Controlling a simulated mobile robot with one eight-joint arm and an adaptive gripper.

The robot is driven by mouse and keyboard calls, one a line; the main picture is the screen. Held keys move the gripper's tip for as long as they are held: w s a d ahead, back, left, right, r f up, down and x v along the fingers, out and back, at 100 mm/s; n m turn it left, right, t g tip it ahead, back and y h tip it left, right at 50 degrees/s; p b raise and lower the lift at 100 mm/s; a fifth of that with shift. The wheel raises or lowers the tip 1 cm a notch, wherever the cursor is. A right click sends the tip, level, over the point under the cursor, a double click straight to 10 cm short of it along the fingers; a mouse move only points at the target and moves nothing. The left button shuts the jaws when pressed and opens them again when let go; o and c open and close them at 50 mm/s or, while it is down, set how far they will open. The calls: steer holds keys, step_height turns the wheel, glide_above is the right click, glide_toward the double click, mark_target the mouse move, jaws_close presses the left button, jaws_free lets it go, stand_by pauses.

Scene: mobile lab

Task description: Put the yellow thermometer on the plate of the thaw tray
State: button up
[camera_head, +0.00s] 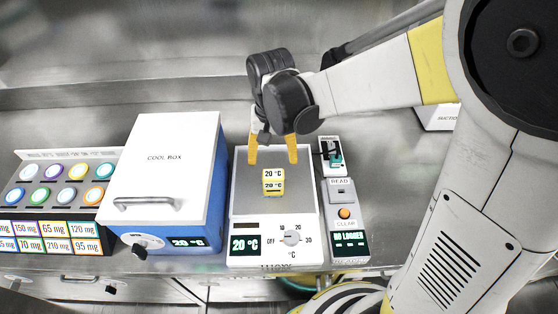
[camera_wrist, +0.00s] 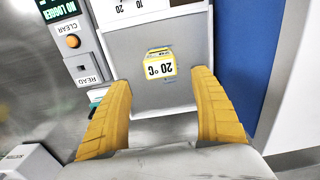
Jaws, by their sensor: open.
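In the wrist view the thermometer (camera_wrist: 160,66) lies just beyond and between the open fingertips (camera_wrist: 160,82), apart from both. The tray's front panel shows a 20 °C display and a dial.
The white and blue cool box (camera_head: 165,160) stands closed left of the tray. A rack of coloured round caps and mg labels (camera_head: 60,200) is at far left. A grey reader with READ and CLEAR buttons (camera_head: 343,215) stands close on the right. Bare metal bench lies behind.

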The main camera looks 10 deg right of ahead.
steer(key=s+d+r+n+t, duration=0.2)
steer(key=s+d+r+t, duration=0.5)
steer(key=s+d+r, duration=0.2)
steer(key=shift+s+d+r, duration=0.3)
steer(key=shift+s+r, duration=0.4)
steer(key=shift+r, duration=0.25)
